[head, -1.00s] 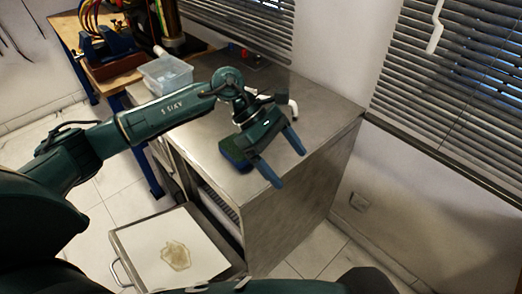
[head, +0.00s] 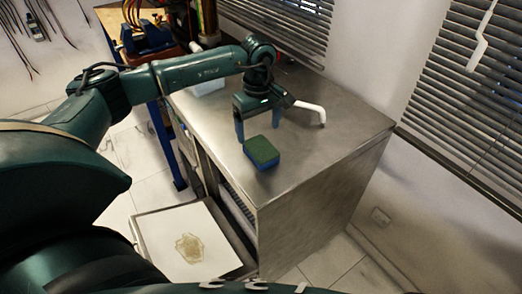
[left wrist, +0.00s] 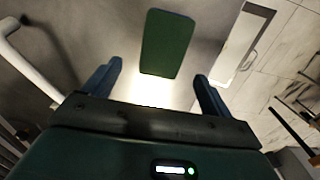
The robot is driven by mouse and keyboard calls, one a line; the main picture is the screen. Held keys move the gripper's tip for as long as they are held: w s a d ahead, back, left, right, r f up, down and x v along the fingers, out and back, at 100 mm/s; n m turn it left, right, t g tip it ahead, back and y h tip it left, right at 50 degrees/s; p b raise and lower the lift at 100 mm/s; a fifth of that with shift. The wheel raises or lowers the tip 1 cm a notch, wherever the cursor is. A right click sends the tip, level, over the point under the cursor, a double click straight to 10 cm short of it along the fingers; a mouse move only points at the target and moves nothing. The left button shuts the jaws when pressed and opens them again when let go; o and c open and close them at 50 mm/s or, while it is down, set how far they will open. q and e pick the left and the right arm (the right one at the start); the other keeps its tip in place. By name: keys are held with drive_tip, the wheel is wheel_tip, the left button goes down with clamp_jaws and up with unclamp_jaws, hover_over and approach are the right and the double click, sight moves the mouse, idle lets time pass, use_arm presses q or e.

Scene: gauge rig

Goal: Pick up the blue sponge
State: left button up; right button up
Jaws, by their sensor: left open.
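The blue sponge (head: 261,153) has a green top and blue sides. It lies on the metal cabinet top (head: 320,140), near its front edge. In the left wrist view its green face (left wrist: 167,43) shows ahead of the fingers, centred between them but beyond their tips. My left gripper (head: 258,130) is open and empty, fingers pointing down, just behind the sponge in the head view. It also shows in the left wrist view (left wrist: 158,78) with its two blue fingers wide apart. I see no contact with the sponge. My right gripper is not in view.
A white bent pipe or handle (head: 312,109) stands out close to the right of my left gripper. A pulled-out drawer with a white surface and a tan stain (head: 190,247) is below at the left. A clear container (head: 208,86) is partly behind my arm. The cabinet's right side is bare.

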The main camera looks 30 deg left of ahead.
sight(258, 144)
use_arm(q)
wheel_tip(258, 144, down, 5)
drive_tip(key=shift+s+a+f+p, duration=0.1)
drive_tip(key=shift+p, duration=0.45)
drive_tip(key=shift+c, duration=0.2)
drive_tip(key=c, duration=1)
drive_tip(key=shift+r+b, duration=0.65)
drive_tip(key=shift+r, duration=4.35)
